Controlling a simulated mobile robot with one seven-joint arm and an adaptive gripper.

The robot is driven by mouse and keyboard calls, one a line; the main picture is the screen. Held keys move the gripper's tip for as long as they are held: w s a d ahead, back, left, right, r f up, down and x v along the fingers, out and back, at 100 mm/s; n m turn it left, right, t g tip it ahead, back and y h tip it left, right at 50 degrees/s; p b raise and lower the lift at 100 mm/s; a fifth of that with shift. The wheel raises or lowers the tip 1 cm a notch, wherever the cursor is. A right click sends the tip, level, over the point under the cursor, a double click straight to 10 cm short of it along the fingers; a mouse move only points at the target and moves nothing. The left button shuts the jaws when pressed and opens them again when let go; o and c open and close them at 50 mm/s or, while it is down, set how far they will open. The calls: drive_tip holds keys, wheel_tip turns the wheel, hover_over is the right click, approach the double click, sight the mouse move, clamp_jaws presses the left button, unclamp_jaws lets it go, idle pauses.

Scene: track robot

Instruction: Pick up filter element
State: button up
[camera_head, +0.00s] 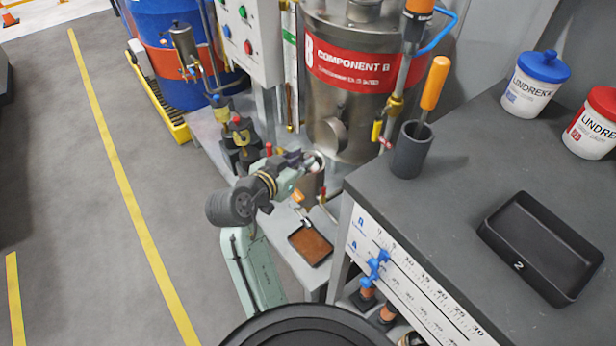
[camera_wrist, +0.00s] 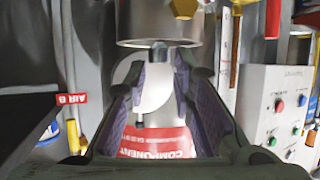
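My gripper (camera_head: 300,165) is in front of the steel tank, low above the bench, and shows purple pads. In the wrist view my gripper (camera_wrist: 164,68) has its two purple-padded fingers apart with a gap between them.
The steel tank (camera_head: 350,85) stands close behind the gripper. A dark table (camera_head: 450,190) at right bears a black tray (camera_head: 505,252), a dark cup (camera_head: 411,155) and two tubs. A brown-filled tray (camera_head: 311,245) lies low. The floor (camera_head: 60,200) at left is clear.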

sight(306, 158)
drive_tip(key=p+x, duration=0.1)
drive_tip(key=x, duration=0.3)
drive_tip(key=shift+f, duration=0.2)
drive_tip(key=shift+c, duration=0.3)
clamp_jaws()
